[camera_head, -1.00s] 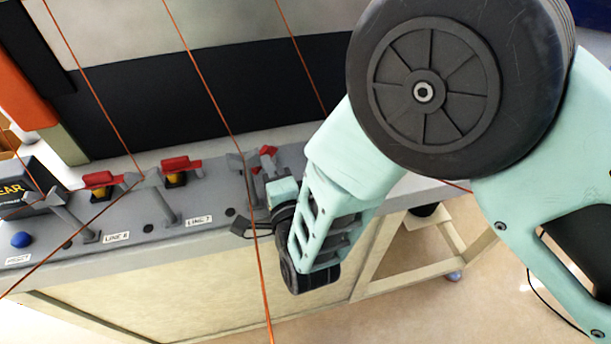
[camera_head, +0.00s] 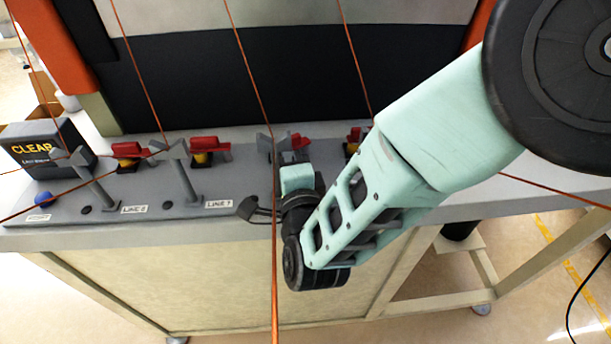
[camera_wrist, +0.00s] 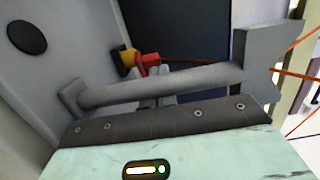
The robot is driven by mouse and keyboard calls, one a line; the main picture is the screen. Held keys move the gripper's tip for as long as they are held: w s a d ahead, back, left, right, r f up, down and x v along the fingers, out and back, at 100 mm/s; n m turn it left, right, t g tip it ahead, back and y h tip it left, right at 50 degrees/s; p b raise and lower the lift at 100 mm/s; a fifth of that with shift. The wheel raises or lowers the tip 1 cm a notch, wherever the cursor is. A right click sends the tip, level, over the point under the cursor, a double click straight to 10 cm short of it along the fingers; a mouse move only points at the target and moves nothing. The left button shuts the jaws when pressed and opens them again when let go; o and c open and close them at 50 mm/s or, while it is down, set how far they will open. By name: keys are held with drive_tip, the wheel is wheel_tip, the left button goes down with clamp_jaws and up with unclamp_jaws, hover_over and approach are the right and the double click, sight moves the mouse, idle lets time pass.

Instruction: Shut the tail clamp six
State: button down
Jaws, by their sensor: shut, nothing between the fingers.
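Along the grey ledge stand red-handled clamps on yellow bases. One clamp (camera_head: 128,151) is behind the LINE 6 label (camera_head: 134,209), and another (camera_head: 208,147) is behind the LINE 7 label (camera_head: 219,204). I cannot tell for sure which clamp is six, or whether its handle is open or shut. My gripper (camera_head: 250,208) is shut and empty, at the ledge's front, right of the LINE 7 label. In the wrist view, a red-and-yellow clamp (camera_wrist: 140,60) shows behind a slanting grey forked post (camera_wrist: 165,86), near my fingertips.
Grey forked posts (camera_head: 93,180) (camera_head: 185,172) stand in front of the clamps. Thin orange cords cross the space above the ledge. A dark CLEAR box (camera_head: 45,150) and a blue button (camera_head: 43,199) are at the left. Another red clamp (camera_head: 353,140) shows at the right, partly hidden by my arm.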

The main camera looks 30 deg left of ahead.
drive_tip(key=b+v, duration=0.5)
drive_tip(key=v, duration=1.2)
